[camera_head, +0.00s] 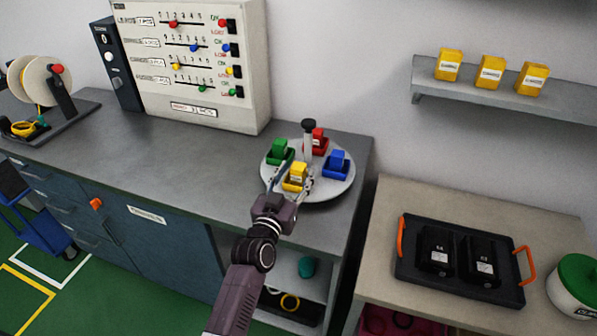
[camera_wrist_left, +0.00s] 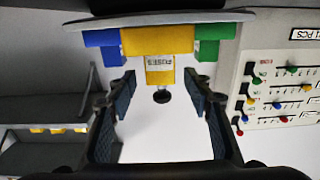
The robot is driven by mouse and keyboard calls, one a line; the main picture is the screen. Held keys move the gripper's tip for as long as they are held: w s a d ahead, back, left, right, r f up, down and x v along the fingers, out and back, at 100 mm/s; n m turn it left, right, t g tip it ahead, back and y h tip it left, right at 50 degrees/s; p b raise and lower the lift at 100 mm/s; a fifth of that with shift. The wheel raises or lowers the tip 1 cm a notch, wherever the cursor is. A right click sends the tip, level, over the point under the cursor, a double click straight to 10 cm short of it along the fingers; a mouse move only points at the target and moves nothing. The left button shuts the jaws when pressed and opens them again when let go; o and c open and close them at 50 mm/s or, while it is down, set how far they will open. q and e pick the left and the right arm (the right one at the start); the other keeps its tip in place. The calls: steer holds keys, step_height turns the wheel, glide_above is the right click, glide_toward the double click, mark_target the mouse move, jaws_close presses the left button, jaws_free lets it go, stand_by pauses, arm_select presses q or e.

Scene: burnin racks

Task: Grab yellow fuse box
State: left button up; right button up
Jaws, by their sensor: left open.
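The yellow fuse box (camera_head: 295,178) sits near the front of a round grey turntable (camera_head: 330,188) on the workbench. It also shows in the left wrist view (camera_wrist_left: 160,42), with a white label reading "FUSES". My left gripper (camera_head: 290,182) is open, its fingers on either side of the yellow box in the head view. In the left wrist view the open fingers (camera_wrist_left: 160,84) flank the box's narrow labelled part, with gaps to both sides. Green (camera_head: 279,152), red (camera_head: 316,140) and blue (camera_head: 336,164) boxes share the turntable. My right gripper is not in view.
A side table holds a black tray (camera_head: 465,285) with orange handles and a green-lidded jar (camera_head: 577,285). A wall shelf (camera_head: 500,92) carries yellow boxes.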

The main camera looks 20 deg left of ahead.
arm_select(q)
steer(key=w, duration=0.2)
steer(key=shift+w, duration=0.4)
steer(key=c, duration=1.1)
steer(key=shift+c, duration=0.7)
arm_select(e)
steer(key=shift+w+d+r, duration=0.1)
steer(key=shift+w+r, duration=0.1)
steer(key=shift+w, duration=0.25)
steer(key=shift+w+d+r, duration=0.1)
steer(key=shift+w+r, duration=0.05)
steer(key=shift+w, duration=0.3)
